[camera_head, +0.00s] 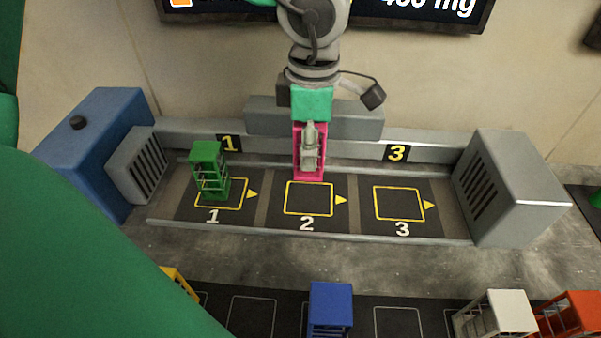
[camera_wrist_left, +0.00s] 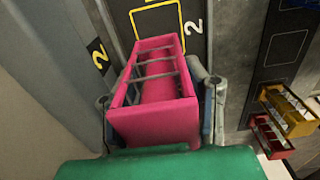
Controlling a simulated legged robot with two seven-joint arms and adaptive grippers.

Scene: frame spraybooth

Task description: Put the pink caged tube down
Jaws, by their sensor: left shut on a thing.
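The pink caged tube (camera_head: 309,174) is in the middle of the head view, at the back edge of the yellow square marked 2 (camera_head: 308,199). My left gripper (camera_head: 310,146) is shut on it, its green palm above the cage. In the left wrist view the pink caged tube (camera_wrist_left: 165,121) lies between the two grey fingers, with its far end toward square 2 (camera_wrist_left: 157,20). I cannot tell how high its lower end is above the station floor. My right gripper is not in view.
A green caged tube (camera_head: 209,174) stands at square 1. Square 3 (camera_head: 399,204) is empty. Grey boxes (camera_head: 511,187) and a blue block (camera_head: 98,145) flank the station. Blue (camera_head: 330,305), white (camera_head: 497,318) and orange (camera_head: 575,318) cages stand on the front rack.

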